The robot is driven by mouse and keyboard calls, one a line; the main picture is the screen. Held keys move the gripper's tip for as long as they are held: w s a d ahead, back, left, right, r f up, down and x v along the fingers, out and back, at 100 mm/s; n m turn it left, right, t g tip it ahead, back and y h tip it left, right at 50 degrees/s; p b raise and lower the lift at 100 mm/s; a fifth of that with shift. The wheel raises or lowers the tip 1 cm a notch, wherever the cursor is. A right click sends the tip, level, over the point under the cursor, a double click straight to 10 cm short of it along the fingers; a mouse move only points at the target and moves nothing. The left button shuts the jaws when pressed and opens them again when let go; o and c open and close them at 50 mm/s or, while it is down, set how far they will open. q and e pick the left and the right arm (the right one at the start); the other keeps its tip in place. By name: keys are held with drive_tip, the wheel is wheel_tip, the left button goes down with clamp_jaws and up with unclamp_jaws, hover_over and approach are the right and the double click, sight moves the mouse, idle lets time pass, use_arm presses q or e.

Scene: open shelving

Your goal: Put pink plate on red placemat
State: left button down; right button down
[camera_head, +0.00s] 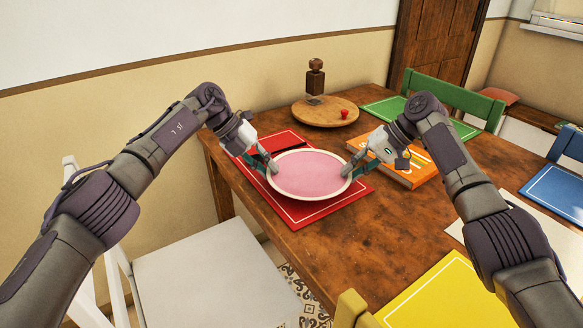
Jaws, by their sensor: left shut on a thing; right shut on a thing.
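The pink plate (310,173) has a pale rim and sits over the middle of the red placemat (300,218), hiding part of it. I cannot tell whether it touches the placemat or is held just above. My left gripper (267,164) is shut on the left side of the plate's rim. My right gripper (351,170) is shut on the right side of the rim. The placemat lies on the wooden table near its left end.
An orange box or book (409,170) lies right of the plate. A round wooden board (325,118) with a small red item (344,114) is behind. Green, blue (558,190) and yellow (440,292) placemats lie around the table. A white chair (215,275) stands at the front left.

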use_arm(q)
drive_tip(key=shift+s+d+f, duration=0.1)
drive_tip(key=shift+d+f, duration=0.2)
drive_tip(key=shift+f, duration=0.15)
use_arm(e)
drive_tip(key=shift+a+f, duration=0.25)
drive_tip(key=shift+f, duration=0.2)
use_arm(q)
drive_tip(key=c, duration=1.2)
unclamp_jaws()
drive_tip(key=shift+f, duration=0.15)
drive_tip(key=shift+c, duration=0.2)
use_arm(e)
drive_tip(key=c, duration=1.2)
unclamp_jaws()
drive_tip(key=shift+f, duration=0.15)
drive_tip(key=shift+c, duration=0.2)
use_arm(q)
drive_tip(key=shift+o, duration=0.6)
drive_tip(key=shift+a, duration=0.1)
use_arm(e)
drive_tip(key=shift+o, duration=0.6)
drive_tip(key=shift+d, duration=0.1)
use_arm(q)
drive_tip(key=shift+a, duration=0.1)
use_arm(e)
drive_tip(key=shift+s+d, duration=0.1)
use_arm(q)
drive_tip(key=shift+a, duration=0.1)
